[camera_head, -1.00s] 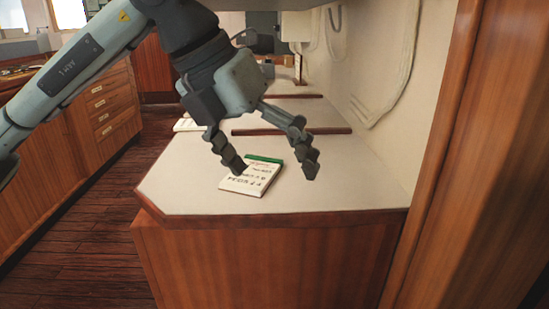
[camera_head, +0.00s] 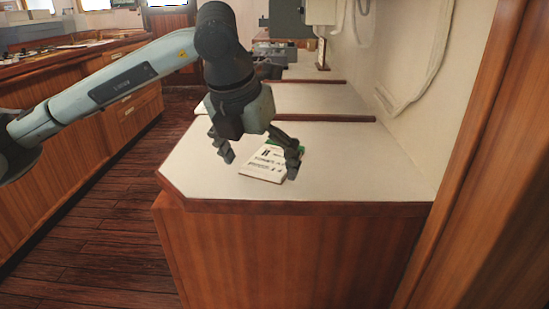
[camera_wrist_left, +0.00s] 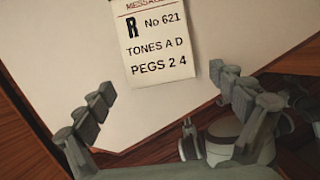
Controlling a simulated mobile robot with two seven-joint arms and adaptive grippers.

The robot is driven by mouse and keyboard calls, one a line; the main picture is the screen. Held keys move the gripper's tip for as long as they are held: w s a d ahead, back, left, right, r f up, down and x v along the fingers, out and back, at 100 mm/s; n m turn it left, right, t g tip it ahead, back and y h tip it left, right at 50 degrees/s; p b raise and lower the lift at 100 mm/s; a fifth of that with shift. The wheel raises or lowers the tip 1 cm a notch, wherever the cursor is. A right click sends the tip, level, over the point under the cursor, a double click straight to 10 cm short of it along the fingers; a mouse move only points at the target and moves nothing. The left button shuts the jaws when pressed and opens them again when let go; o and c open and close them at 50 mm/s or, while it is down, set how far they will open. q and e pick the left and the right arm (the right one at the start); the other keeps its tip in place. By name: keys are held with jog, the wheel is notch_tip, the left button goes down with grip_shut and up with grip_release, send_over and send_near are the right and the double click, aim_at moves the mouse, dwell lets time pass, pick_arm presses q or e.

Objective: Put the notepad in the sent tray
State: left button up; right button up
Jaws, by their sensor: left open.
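I cannot make out the sent tray. My right gripper is not in view.
The pale counter (camera_head: 370,165) has a wooden front edge and raised brown strips (camera_head: 325,118) across it. A grey object (camera_head: 275,53) stands far back. A wall and wooden post (camera_head: 475,150) close the right side. Open wooden floor (camera_head: 105,235) lies at left.

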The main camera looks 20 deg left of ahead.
pick_arm(q)
jog(key=c, duration=1.4)
jog(key=shift+o, duration=0.2)
jog(key=shift+r, duration=0.1)
